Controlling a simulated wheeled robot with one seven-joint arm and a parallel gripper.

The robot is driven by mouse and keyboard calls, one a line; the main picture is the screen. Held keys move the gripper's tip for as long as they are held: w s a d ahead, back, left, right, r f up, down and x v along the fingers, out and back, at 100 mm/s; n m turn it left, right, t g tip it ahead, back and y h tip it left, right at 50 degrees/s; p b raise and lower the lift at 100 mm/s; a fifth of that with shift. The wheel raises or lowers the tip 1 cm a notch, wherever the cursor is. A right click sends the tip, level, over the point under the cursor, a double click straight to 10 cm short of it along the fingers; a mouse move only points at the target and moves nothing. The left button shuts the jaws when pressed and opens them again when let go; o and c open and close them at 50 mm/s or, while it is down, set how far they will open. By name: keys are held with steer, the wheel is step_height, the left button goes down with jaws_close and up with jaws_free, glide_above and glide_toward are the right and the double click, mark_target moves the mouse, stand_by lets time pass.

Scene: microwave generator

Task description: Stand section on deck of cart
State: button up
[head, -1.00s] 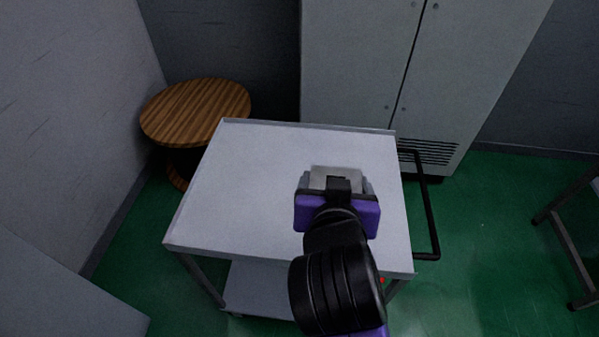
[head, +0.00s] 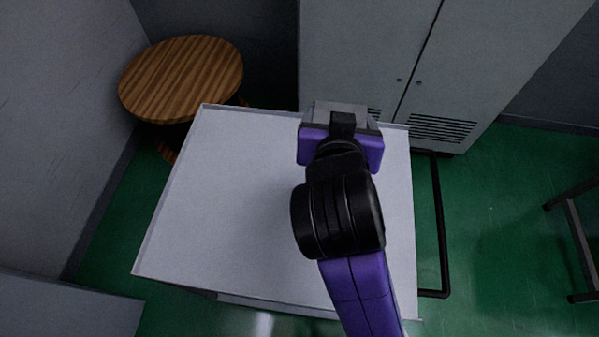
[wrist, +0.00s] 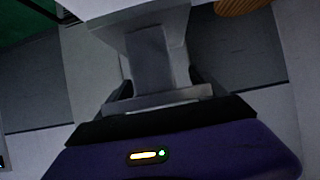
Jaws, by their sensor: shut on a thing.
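The section is a grey metal piece with a wide flange; in the wrist view the section (wrist: 150,58) sits between my fingers, its flange away from my palm. In the head view only a grey part of the section (head: 342,110) shows beyond my purple wrist. My gripper (wrist: 158,92) is shut on it; in the head view the fingers are mostly hidden. The cart's pale deck (head: 235,210) lies below, and my gripper is over its far right part, close to the back edge in the picture. I cannot tell the height of the section above the deck.
A round wooden stool (head: 180,78) stands behind the cart's left corner. A tall grey cabinet (head: 370,50) stands behind the cart. A black handle (head: 440,230) runs along the cart's right side. The deck's left half is bare. A dark-framed table (head: 580,235) is at far right.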

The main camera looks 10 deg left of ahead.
step_height(320, 180, down, 20)
steer(key=shift+r+b, duration=0.2)
steer(key=shift+b, duration=0.15)
steer(key=shift+f, duration=0.15)
steer(key=o, duration=1.9)
steer(key=shift+o, duration=0.2)
steer(key=v, duration=1.2)
steer(key=shift+b, duration=0.35)
